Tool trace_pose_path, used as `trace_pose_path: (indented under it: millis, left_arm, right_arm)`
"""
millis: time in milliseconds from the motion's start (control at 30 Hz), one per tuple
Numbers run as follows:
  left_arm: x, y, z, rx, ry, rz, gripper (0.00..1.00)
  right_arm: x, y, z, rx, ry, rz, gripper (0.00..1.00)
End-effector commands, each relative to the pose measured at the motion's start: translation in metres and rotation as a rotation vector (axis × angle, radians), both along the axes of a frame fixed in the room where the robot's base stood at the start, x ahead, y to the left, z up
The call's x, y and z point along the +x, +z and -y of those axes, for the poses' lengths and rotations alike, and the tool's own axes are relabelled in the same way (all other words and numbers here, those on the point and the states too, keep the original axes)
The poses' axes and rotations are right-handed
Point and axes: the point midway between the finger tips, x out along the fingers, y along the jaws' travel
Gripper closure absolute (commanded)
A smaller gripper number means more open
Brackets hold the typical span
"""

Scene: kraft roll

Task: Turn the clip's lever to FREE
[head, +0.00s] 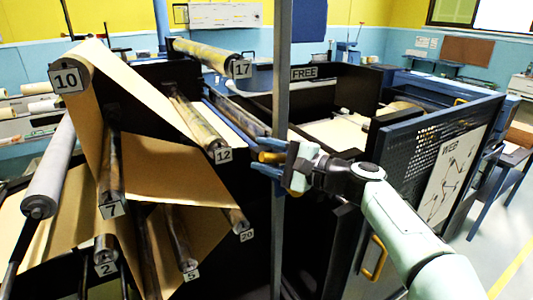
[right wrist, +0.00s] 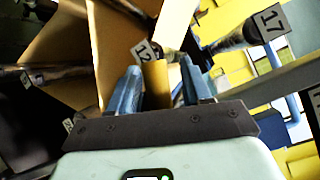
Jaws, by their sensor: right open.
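A yellow piece (head: 270,157), which looks like the clip's lever, shows at the tips of my right gripper (head: 262,163) in the head view. In the right wrist view the yellow piece (right wrist: 156,82) stands between the two blue fingers of the right gripper (right wrist: 158,88). The fingers are open, one on each side of it, with a gap showing. I cannot tell whether either finger touches it. The clip's body is hidden or too small to make out. A FREE sign (head: 304,73) is above and behind the gripper. My left gripper is not in view.
Brown kraft paper (head: 165,170) runs over numbered rollers on the left, with roller 12 (head: 203,128) near the gripper. A grey upright post (head: 281,220) stands right by the gripper. A perforated panel marked WEB (head: 435,155) stands to the right.

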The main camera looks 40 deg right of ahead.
Motion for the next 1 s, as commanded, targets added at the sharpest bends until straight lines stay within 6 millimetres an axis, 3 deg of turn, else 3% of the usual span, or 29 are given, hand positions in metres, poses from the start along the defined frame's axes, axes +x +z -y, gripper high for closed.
trace_pose_path:
  millis: [133,167,300,667,1000]
  left_arm:
    - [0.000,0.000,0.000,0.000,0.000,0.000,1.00]
    - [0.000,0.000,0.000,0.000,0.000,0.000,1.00]
    - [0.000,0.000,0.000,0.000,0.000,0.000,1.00]
    - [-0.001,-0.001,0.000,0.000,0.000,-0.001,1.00]
    - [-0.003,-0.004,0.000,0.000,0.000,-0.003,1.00]
  right_arm:
    - [0.000,-0.001,0.000,0.000,0.000,0.000,0.52]
    - [0.000,-0.001,0.000,0.000,0.000,0.000,0.58]
    - [0.000,0.000,0.000,0.000,0.000,0.000,1.00]
    - [0.000,0.003,0.001,0.034,0.003,0.004,1.00]
    - [-0.001,0.026,0.011,0.246,0.007,0.029,1.00]
